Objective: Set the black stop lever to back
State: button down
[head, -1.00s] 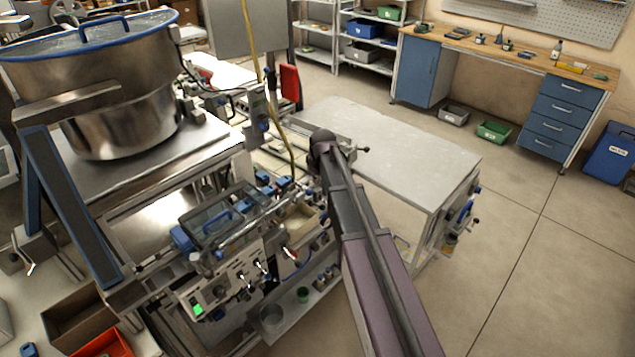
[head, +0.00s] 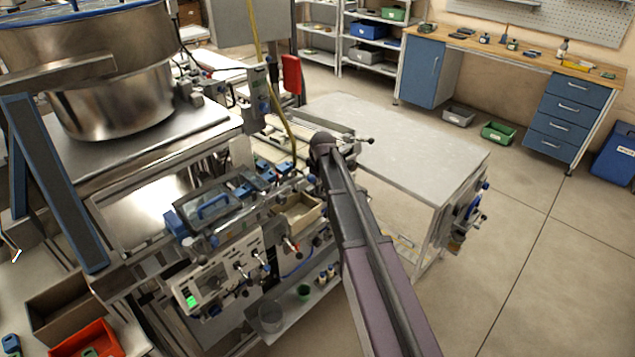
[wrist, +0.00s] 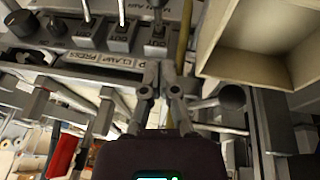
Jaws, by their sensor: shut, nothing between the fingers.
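My gripper (wrist: 158,84) shows in the wrist view with its two slim fingers together and empty. A dark round knob on a rod (wrist: 232,97) is just right of the fingers; I cannot tell if they touch it. In the head view a black-knobbed lever (head: 370,140) sticks out past my arm's far end, at the table's left edge. I cannot confirm that either is the black stop lever, or its setting. My arm hides the gripper in the head view.
The wrist view shows a labelled panel with several toggles (wrist: 122,38) and a beige tray (wrist: 245,66) close by. In the head view the machine's control panel (head: 215,285) stands left of my arm. A grey table (head: 420,150) is to the right, its top clear, with open floor beyond.

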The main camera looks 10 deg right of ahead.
jog(key=shift+s+d+f+b, duration=0.15)
jog(key=shift+d+f+b, duration=0.15)
jog(key=shift+f+b, duration=0.4)
jog(key=shift+s+d+f+b, duration=0.1)
jog(key=shift+d+f+b, duration=0.2)
jog(key=shift+f+b, duration=0.45)
jog(key=shift+s+d+f+b, duration=0.15)
jog(key=shift+d+f+b, duration=0.15)
jog(key=shift+f+b, duration=0.4)
jog(key=shift+f, duration=0.15)
jog(key=shift+s+a+f, duration=0.1)
jog(key=shift+s+a, duration=0.05)
jog(key=shift+a, duration=0.05)
